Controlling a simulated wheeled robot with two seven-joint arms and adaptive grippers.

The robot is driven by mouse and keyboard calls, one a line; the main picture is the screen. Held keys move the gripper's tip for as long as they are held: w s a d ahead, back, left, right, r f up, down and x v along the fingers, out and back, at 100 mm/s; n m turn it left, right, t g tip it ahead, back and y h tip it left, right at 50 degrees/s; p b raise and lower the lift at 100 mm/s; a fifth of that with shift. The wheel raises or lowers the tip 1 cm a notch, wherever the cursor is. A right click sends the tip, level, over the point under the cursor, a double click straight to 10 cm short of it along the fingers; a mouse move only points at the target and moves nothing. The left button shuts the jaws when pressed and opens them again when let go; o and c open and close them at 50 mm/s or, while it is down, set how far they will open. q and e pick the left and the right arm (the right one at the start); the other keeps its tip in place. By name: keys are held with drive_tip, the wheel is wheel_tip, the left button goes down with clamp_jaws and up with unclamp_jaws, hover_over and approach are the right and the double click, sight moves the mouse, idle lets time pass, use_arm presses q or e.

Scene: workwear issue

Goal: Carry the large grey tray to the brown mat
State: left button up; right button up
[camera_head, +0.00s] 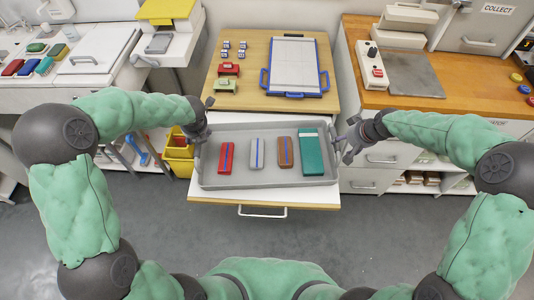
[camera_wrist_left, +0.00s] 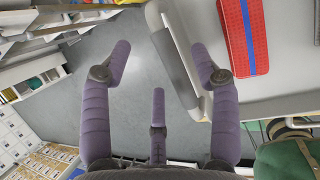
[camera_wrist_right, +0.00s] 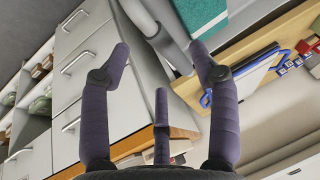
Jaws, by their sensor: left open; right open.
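The large grey tray (camera_head: 208,166) sits level on a white pulled-out drawer or shelf at the middle of the head view. It holds a red case (camera_head: 226,158), a grey case (camera_head: 257,152), a brown case (camera_head: 285,152) and a teal box (camera_head: 312,152). My left gripper (camera_head: 201,131) is open at the tray's left end; in the left wrist view the tray handle (camera_wrist_left: 174,68) lies between its fingers. My right gripper (camera_head: 347,142) is open at the right end, with the other handle (camera_wrist_right: 158,38) near its fingertips.
Behind the tray, a wooden surface (camera_head: 240,97) bears a blue-edged board (camera_head: 295,65) and small red and green items. A dark grey mat (camera_head: 412,74) lies on the right wooden counter. A yellow bin (camera_head: 178,160) stands at the left. The grey floor in front is clear.

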sight(338, 144)
use_arm(q)
drive_tip(key=shift+x, duration=3)
use_arm(e)
drive_tip(key=shift+x, duration=2.95)
use_arm(q)
clamp_jaws()
use_arm(e)
clamp_jaws()
